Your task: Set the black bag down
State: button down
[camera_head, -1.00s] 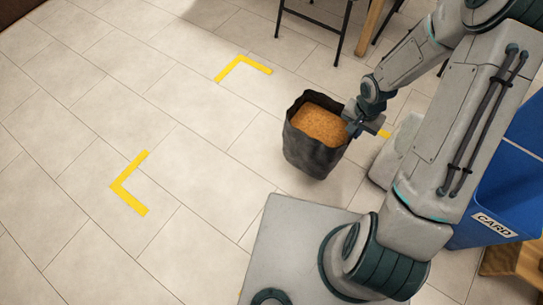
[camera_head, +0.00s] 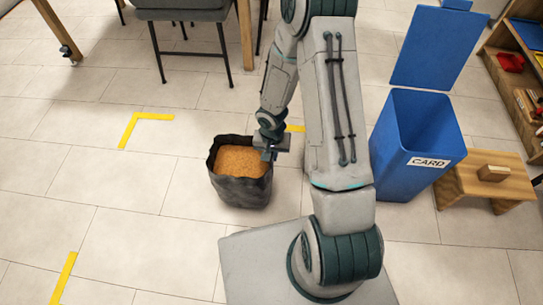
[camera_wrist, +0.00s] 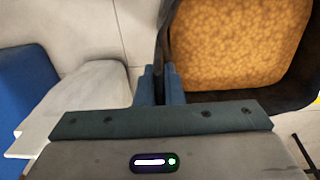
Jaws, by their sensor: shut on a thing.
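The black bag (camera_head: 240,192) is open-topped and upright, filled with an orange-brown material, left of my arm in the head view. My gripper (camera_head: 268,150) is shut on the bag's rim at its right side. In the wrist view, the gripper's fingers (camera_wrist: 160,80) pinch the dark rim, and the bag's filling (camera_wrist: 238,42) lies to their right. I cannot tell whether the bag's base touches the floor.
Yellow corner marks lie on the tiled floor, at the left (camera_head: 145,118) and lower left (camera_head: 62,280); another yellow piece (camera_head: 295,128) shows behind my arm. A blue CARD bin (camera_head: 395,165) and wooden step stool (camera_head: 485,180) stand right. A chair (camera_head: 185,40) stands behind.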

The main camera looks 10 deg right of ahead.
jog(key=shift+r, duration=0.1)
jog(key=c, duration=2)
grip_release()
jog(key=shift+f, duration=0.2)
jog(key=o, duration=0.4)
jog(key=shift+o, duration=0.2)
jog(key=shift+r, duration=0.1)
